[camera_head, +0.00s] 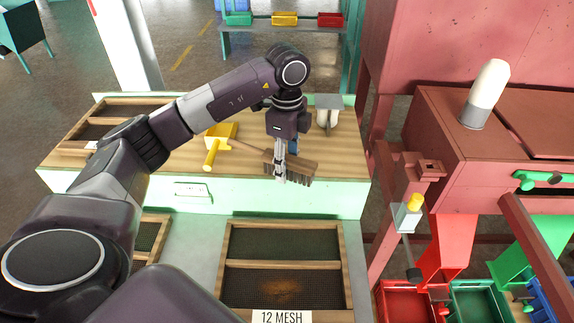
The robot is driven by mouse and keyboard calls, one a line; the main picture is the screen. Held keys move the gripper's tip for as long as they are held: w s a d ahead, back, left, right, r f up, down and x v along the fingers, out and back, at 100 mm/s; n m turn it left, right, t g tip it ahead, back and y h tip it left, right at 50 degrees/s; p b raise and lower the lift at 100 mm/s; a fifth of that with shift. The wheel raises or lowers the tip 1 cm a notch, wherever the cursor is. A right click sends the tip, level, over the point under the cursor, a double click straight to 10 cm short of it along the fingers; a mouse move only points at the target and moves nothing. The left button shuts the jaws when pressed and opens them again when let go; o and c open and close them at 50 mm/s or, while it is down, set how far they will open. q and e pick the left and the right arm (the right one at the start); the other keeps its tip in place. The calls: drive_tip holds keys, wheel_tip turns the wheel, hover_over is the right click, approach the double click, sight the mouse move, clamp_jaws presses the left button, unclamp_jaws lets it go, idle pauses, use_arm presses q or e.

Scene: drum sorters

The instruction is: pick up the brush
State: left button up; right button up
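The brush (299,168) has a brown wooden head with dark bristles and a thin handle running up and left. It is at the front right part of the wooden tabletop (345,160). My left gripper (280,178) points down at the brush head, and its grey fingers overlap the left half of the head. The fingers hide part of the brush. I cannot tell whether they are closed on it or whether the brush touches the table. My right gripper is not in view.
A yellow mallet (219,137) lies left of the brush. A grey-topped scoop-like object (328,108) stands behind it. Wooden-framed mesh sieves lie at left and in front, one labelled 12 MESH (283,318). A red machine (450,140) stands close on the right.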

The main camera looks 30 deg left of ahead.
use_arm(q)
clamp_jaws()
drive_tip(key=shift+r, duration=0.15)
drive_tip(key=shift+w+r, duration=0.1)
drive_tip(key=shift+r, duration=0.5)
wheel_tip(320, 180, up, 3)
drive_tip(key=shift+r+b, duration=0.2)
drive_tip(key=shift+b, duration=0.4)
wheel_tip(320, 180, up, 15)
drive_tip(key=p, duration=0.2)
